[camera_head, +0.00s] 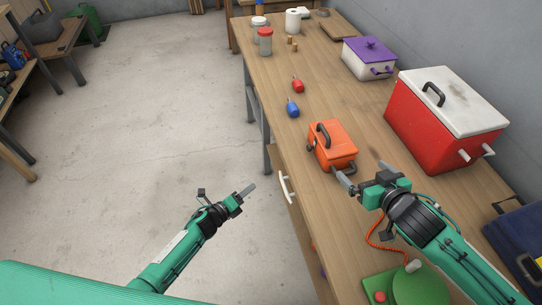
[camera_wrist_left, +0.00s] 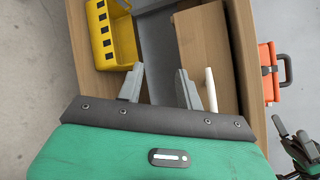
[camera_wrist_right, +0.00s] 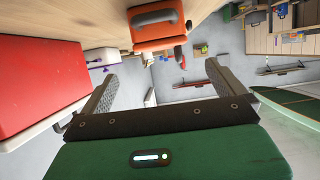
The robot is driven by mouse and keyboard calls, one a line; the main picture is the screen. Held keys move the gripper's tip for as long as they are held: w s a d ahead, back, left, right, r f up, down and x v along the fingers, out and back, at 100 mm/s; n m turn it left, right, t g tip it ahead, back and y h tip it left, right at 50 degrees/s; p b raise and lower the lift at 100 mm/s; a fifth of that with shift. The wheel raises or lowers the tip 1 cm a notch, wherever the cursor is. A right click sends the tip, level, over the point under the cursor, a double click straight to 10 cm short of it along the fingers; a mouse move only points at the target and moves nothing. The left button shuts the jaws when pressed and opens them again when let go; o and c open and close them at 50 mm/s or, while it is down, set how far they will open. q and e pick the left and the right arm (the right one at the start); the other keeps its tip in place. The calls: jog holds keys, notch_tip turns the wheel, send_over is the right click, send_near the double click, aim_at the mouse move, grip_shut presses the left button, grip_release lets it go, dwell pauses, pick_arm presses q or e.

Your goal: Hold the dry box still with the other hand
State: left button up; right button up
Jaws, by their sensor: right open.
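The orange dry box (camera_head: 334,150) with a dark handle stands closed on the workbench, near its front edge. It shows in the right wrist view (camera_wrist_right: 158,30) beyond the fingers and at the right of the left wrist view (camera_wrist_left: 268,72). My right gripper (camera_head: 364,174) is open and empty, just on the near side of the dry box, apart from it or barely touching; I cannot tell which. My left gripper (camera_wrist_left: 158,88) is open and empty, off the bench's front edge, with a bench drawer beyond it.
A red cooler (camera_head: 432,125) with a white lid stands right of the dry box. A white box with a purple lid (camera_head: 370,58), red (camera_head: 298,86) and blue (camera_head: 293,108) small items, and jars stand farther back. A green round thing (camera_head: 424,288) is near.

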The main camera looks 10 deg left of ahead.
aim_at(344, 154)
pick_arm(q)
jog(key=w+d+r+m+g+h, duration=0.1)
jog(key=d+r+m+g+h, duration=0.2)
jog(key=r+m, duration=0.6)
jog(key=w+d+r+m+g+h, duration=0.1)
jog(key=d+r+m+g+h, duration=0.2)
jog(key=r+m, duration=0.6)
jog(key=d+m+h, duration=0.1)
jog(key=d+m, duration=0.1)
jog(key=shift+d+r+m+g+h, duration=0.15)
jog(key=shift+d+m+g+h, duration=0.15)
jog(key=shift+m+h, duration=0.1)
pick_arm(e)
jog(key=x, duration=1.3)
jog(key=shift+w+a+f, duration=0.15)
jog(key=shift+w+a, duration=0.1)
jog(key=shift+w, duration=0.05)
